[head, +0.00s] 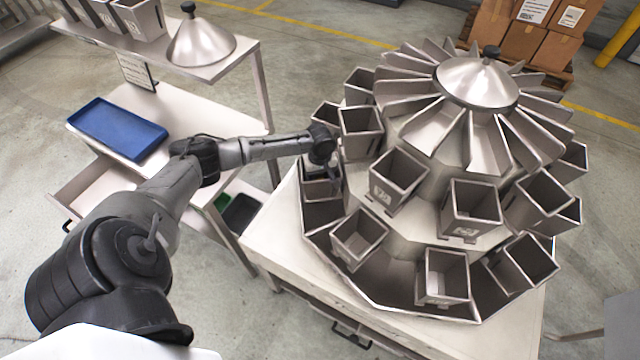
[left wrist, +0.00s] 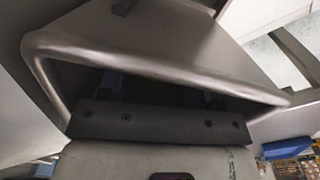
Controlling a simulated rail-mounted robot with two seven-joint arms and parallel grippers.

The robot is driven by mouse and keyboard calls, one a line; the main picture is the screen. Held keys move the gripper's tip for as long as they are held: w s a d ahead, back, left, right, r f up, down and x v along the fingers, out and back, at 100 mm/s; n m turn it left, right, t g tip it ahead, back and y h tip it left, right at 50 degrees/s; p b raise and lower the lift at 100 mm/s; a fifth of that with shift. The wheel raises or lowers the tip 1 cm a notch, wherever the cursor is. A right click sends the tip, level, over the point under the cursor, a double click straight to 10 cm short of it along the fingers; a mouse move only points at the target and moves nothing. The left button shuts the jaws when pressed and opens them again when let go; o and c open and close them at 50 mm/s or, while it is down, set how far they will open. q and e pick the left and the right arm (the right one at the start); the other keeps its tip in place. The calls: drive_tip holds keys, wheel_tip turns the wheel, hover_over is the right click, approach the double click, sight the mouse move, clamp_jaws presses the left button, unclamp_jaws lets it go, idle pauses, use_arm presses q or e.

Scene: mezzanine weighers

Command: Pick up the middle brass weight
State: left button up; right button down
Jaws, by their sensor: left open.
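No brass weight can be made out in either view. My left gripper (head: 321,170) is at the left side of the steel multi-head weigher (head: 410,165), by a square steel bucket (head: 320,189). In the left wrist view, the fingers of my left gripper (left wrist: 152,92) are spread apart and partly hidden in shadow behind the rounded metal rim (left wrist: 160,68) of a steel part. Nothing shows between them. The inside of that bucket is mostly hidden. My right gripper is in neither view.
Several open buckets (head: 399,178) ring the weigher, close to my left gripper. A blue tray (head: 118,130) lies on the bench to the left, under a shelf with a steel cone (head: 200,44). Cardboard boxes (head: 528,30) stand behind. The floor between is clear.

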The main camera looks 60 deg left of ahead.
use_arm(q)
drive_tip(key=shift+r, duration=0.1)
clamp_jaws()
idle(0.4)
